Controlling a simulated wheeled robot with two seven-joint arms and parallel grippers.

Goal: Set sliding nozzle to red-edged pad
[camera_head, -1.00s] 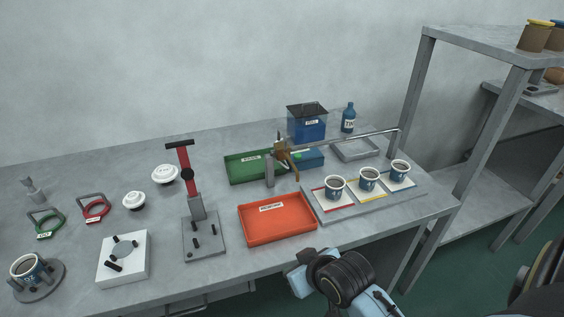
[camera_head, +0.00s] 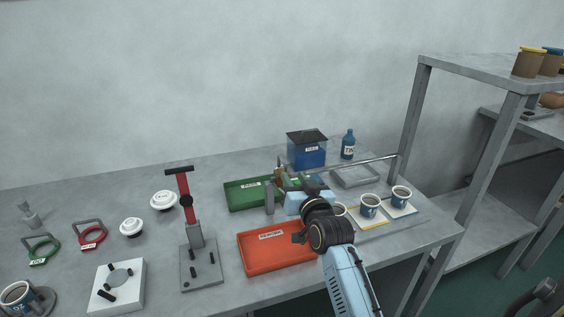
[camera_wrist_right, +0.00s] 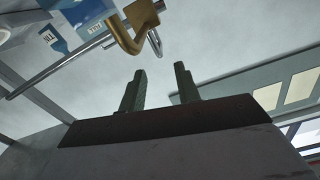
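The brass sliding nozzle (camera_head: 280,166) sits at the left end of a grey rail (camera_head: 368,162), partly behind my right gripper (camera_head: 288,182). In the right wrist view the nozzle (camera_wrist_right: 136,27) is a curved brass piece ahead of the fingertips, apart from them. My right gripper (camera_wrist_right: 160,72) is open, with nothing between its fingers. The red-edged pad is hidden behind my right arm. The cup at its place (camera_head: 341,210) shows only in part. My left gripper is not in view.
A yellow-edged pad (camera_head: 373,224) and a blue-edged pad (camera_head: 405,212) hold cups. An orange tray (camera_head: 262,262) lies in front, a green tray (camera_head: 240,197) behind. A blue bin (camera_head: 306,152) and bottle (camera_head: 348,144) stand at the back. A red-handled press (camera_head: 185,205) stands left.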

